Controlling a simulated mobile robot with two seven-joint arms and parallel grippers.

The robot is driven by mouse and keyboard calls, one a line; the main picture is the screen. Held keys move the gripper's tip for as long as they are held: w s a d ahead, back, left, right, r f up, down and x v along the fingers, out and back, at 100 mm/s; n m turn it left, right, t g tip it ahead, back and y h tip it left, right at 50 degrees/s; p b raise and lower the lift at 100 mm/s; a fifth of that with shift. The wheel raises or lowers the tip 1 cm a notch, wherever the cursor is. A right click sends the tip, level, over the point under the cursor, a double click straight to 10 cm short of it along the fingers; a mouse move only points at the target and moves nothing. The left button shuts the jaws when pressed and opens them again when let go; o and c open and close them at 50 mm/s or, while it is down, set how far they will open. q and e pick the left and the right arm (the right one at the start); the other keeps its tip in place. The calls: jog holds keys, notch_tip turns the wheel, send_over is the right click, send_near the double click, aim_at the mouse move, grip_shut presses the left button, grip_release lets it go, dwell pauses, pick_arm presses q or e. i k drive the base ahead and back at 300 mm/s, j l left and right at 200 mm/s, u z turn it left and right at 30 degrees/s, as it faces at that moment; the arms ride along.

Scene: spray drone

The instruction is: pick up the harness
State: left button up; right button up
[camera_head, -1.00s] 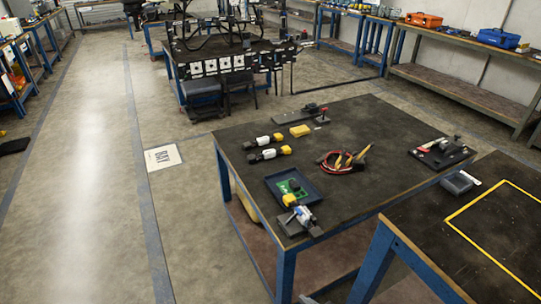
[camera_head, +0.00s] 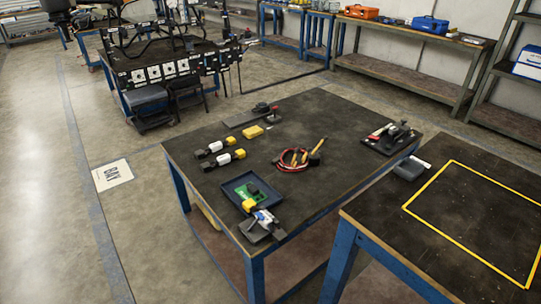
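The harness (camera_head: 293,159), a coiled bundle of red and black wires with yellow connectors, lies on the middle of the dark-topped workbench (camera_head: 330,120). A yellow and black connector end (camera_head: 317,151) sticks up at its right side. Nothing lies on top of it. Neither of my grippers shows in the head view, so I cannot see whether they are open or shut.
A blue tray (camera_head: 230,186) with a green board stands left of the harness, beside a clamp fixture (camera_head: 262,225). A black fixture (camera_head: 391,138) stands right. A yellow-taped table (camera_head: 440,240) is nearer.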

aim_at(205, 167)
jog(key=i+j+z, duration=0.2)
jog(key=j+z, duration=0.15)
jog(key=i+j+z, duration=0.15)
jog(key=j+z, duration=0.25)
jog(key=i+j+z, duration=0.2)
jog(key=j, duration=0.25)
jog(key=j+z, duration=0.2)
jog(key=j, duration=0.25)
jog(key=i+j+z, duration=0.2)
jog(key=j, duration=1.7)
jog(key=k+l, duration=0.05)
jog(key=k, duration=0.05)
